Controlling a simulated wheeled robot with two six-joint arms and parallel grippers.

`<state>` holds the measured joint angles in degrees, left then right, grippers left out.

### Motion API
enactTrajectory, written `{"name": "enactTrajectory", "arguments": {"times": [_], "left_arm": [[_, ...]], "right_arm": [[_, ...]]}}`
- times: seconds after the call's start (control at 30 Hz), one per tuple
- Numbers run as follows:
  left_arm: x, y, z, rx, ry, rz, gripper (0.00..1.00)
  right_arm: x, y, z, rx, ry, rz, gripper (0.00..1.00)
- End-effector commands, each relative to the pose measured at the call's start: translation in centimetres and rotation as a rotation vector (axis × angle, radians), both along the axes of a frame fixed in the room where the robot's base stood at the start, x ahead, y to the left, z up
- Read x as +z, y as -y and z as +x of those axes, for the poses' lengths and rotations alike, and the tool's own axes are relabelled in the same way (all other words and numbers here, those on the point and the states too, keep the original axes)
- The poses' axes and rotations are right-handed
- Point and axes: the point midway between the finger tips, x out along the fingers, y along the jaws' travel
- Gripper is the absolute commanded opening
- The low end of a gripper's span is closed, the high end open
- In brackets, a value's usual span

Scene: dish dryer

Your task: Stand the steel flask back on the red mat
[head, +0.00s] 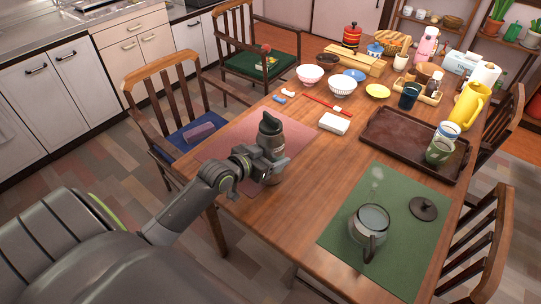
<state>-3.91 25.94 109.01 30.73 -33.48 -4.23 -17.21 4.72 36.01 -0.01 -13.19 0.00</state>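The steel flask (270,128) has a dark lid and stands upright over the near right part of the red mat (225,143). My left gripper (270,164) reaches in from the left and is around the flask's lower body, apparently shut on it. The gripper hides much of the flask's lower part. I cannot tell for sure whether the flask's base touches the mat. My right gripper is not in view.
A white block (334,123) and red chopsticks (328,105) lie beyond the flask. A brown tray (405,140) is to the right. A glass pot (369,228) and dark lid (423,208) are on the green mat (400,255). Bare wood separates the mats.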

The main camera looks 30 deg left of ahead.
Motion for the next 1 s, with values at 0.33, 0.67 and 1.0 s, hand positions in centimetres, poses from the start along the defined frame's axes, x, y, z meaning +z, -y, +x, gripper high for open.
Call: {"name": "enactTrajectory", "arguments": {"times": [0.33, 0.67, 1.0], "left_arm": [[-0.3, 0.0, 0.0, 0.000, 0.000, 0.000, 0.71], [-0.2, 0.0, 0.0, 0.000, 0.000, 0.000, 0.91], [0.8, -0.4, -1.9, -0.001, -0.001, 0.003, 0.91]], "right_arm": [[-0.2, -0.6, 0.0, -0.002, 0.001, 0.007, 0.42], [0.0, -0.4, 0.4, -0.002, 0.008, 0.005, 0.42], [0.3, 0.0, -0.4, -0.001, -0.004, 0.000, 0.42]]}}
